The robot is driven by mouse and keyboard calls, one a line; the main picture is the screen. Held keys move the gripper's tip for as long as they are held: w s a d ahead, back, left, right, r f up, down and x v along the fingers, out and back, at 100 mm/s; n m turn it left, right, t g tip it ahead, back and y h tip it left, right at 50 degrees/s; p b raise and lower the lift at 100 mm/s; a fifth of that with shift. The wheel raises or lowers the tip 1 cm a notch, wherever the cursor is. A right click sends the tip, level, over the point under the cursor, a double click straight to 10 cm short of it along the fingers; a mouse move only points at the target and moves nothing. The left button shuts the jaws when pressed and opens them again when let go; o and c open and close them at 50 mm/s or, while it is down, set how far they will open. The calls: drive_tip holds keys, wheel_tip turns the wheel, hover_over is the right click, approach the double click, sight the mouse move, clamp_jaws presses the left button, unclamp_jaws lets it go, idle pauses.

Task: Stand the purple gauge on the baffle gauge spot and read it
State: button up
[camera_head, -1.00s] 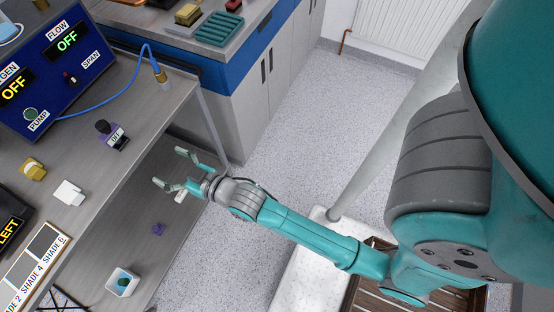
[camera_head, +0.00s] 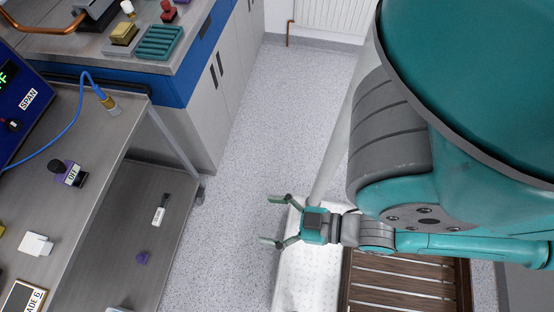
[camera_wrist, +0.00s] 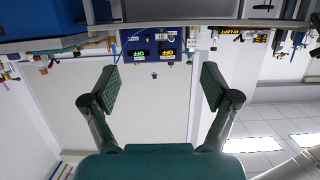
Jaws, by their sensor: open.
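A small purple-and-dark device with a white "OFF" label (camera_head: 67,173), which looks like the purple gauge, stands on the grey bench top at the left in the head view. My gripper (camera_head: 268,220) is open and empty, beyond the shelf's right side, over the floor and the edge of a white surface. It is well apart from both purple things. Its open fingers (camera_wrist: 158,87) also show in the wrist view with nothing between them. I cannot make out the baffle gauge spot.
A blue panel (camera_head: 22,95) with a blue hose stands on the bench; it shows upside down in the wrist view (camera_wrist: 152,46). A white-and-dark item (camera_head: 160,210) lies on the lower shelf. A teal tray (camera_head: 160,42) sits on the back counter. Speckled floor between is clear.

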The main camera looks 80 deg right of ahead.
drive_tip(key=shift+o, duration=0.5)
drive_tip(key=shift+s+r, duration=0.45)
drive_tip(key=shift+s, duration=0.3)
drive_tip(key=t, duration=0.3)
approach(69, 172)
drive_tip(key=w, duration=0.5)
drive_tip(key=shift+w+r, duration=0.3)
drive_tip(key=shift+w, duration=0.1)
drive_tip(key=shift+w+f, duration=0.15)
drive_tip(key=shift+w, duration=1.3)
drive_tip(key=shift+w+f, duration=0.15)
drive_tip(key=shift+w, duration=1.3)
